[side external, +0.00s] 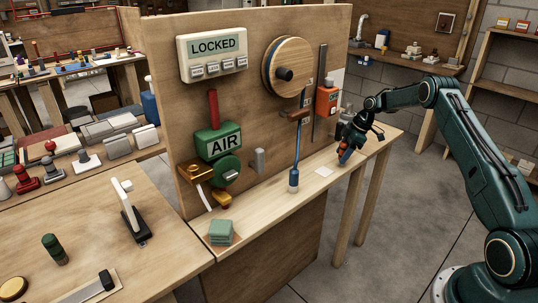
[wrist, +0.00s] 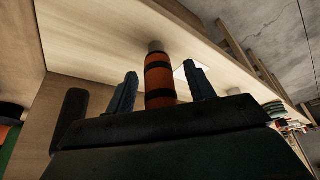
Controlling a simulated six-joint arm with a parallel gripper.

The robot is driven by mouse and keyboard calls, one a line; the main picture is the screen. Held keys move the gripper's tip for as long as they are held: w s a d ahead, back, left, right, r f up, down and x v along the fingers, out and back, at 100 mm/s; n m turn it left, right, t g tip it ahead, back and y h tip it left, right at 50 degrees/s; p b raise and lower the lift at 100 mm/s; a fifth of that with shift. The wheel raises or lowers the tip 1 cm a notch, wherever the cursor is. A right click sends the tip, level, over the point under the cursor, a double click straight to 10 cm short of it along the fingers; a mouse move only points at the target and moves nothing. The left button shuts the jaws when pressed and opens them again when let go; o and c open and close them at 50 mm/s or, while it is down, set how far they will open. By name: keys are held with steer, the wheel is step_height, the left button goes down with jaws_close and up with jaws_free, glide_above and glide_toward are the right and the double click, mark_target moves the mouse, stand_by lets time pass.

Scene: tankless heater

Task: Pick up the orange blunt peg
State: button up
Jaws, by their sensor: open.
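The orange blunt peg (wrist: 159,83) has black bands and a grey end. In the wrist view it stands out from the pale wooden ledge, between the two blue fingers of my gripper (wrist: 160,71). The fingers are apart, with a visible gap on each side of the peg. The lower part of the peg is hidden behind my gripper body. In the side view my gripper (side external: 345,154) is low at the right end of the ledge, with a little orange showing beside its fingers. Exact contact there is too small to tell.
The wooden ledge (side external: 262,208) runs along an upright board with a LOCKED box (side external: 212,52), a green AIR unit (side external: 218,141) and a wooden wheel (side external: 286,68). A blue-handled tool (side external: 294,178) and white card (side external: 324,172) are left of my gripper. An orange box (side external: 326,100) hangs nearby.

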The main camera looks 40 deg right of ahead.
stand_by(0.3)
jaws_close()
steer(key=shift+r, duration=0.1)
steer(key=shift+r, duration=4.95)
